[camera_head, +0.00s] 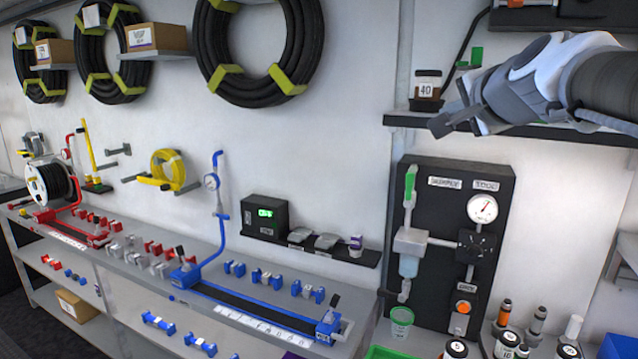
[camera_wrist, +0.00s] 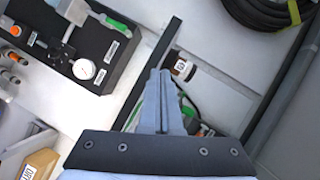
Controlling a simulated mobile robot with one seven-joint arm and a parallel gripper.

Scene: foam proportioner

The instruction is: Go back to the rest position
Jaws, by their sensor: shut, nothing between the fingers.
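My gripper (camera_head: 455,118) is at the upper right of the head view, raised in front of the small wall shelf. It is shut and empty. In the wrist view its closed fingers (camera_wrist: 162,88) point up the picture toward the shelf. A small dark jar labelled 40 (camera_head: 426,90) stands on the shelf (camera_head: 395,120), just left of my gripper in the head view. The jar also shows beyond the fingertips in the wrist view (camera_wrist: 184,69); I cannot tell the exact gap.
The black proportioner panel (camera_head: 450,250) with a gauge (camera_head: 482,208) hangs below my gripper. Several bottles stand under it at the lower right. A bench (camera_head: 130,300) with red and blue fittings runs along the left. Hose coils (camera_head: 260,95) hang on the wall.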

